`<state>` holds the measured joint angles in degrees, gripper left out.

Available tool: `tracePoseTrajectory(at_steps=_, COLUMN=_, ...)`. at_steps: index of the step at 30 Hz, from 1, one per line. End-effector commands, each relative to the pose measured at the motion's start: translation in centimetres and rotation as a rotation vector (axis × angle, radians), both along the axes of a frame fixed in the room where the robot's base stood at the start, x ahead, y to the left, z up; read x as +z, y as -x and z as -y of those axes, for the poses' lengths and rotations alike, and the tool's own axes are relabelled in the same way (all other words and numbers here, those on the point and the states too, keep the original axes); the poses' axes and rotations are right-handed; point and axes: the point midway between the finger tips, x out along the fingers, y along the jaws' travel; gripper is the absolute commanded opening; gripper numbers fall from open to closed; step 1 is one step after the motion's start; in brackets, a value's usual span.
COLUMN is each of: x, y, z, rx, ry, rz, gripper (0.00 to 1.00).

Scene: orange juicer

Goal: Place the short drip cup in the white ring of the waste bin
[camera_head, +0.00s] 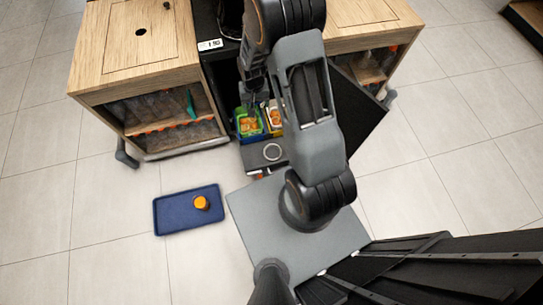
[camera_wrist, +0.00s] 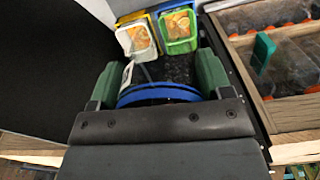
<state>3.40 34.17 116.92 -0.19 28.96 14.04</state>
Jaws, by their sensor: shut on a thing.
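In the wrist view, my gripper (camera_wrist: 157,76) has its two green fingers on either side of a round, blue-rimmed thing (camera_wrist: 158,94), which I take to be the short drip cup. Its inside looks dark and partly see-through. It is held between the fingers, and its lower part is hidden by the gripper body. In the head view, my gripper (camera_head: 254,102) hangs by the cabinet opening, and the cup cannot be made out there.
A green container (camera_head: 239,114) and a yellow-edged one (camera_head: 276,115) with orange pieces stand behind the ring. Wooden cabinets (camera_head: 130,80) flank the opening, with a dark open door (camera_head: 357,105) at right. A blue tray (camera_head: 170,215) holding an orange item (camera_head: 201,203) lies on the floor.

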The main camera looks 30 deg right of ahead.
Motion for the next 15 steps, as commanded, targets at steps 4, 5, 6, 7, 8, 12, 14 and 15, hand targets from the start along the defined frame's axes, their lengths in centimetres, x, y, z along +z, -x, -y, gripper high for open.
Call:
tracePoseTrajectory(at_steps=4, x=-10.6, y=-0.4, z=1.5, rx=-0.185, ry=0.0, rz=-0.003, gripper=0.45)
tracePoseTrajectory(at_steps=5, x=-12.2, y=-0.5, z=1.8, rx=-0.223, ry=0.0, rz=-0.003, gripper=0.45)
tracePoseTrajectory(at_steps=6, x=-14.4, y=-0.6, z=2.2, rx=-0.273, ry=0.0, rz=-0.004, gripper=0.45)
tracePoseTrajectory(at_steps=7, x=-16.0, y=-0.7, z=2.5, rx=-0.309, ry=0.001, rz=-0.003, gripper=0.45)
tracePoseTrajectory(at_steps=8, x=-17.5, y=-0.7, z=2.9, rx=-0.346, ry=0.001, rz=-0.003, gripper=0.45)
tracePoseTrajectory(at_steps=12, x=-24.2, y=-0.8, z=4.2, rx=-0.507, ry=0.0, rz=-0.001, gripper=0.45)
tracePoseTrajectory(at_steps=14, x=-26.7, y=-0.7, z=4.8, rx=-0.568, ry=0.001, rz=-0.002, gripper=0.45)
tracePoseTrajectory(at_steps=15, x=-28.3, y=-0.8, z=5.1, rx=-0.605, ry=0.001, rz=-0.001, gripper=0.45)
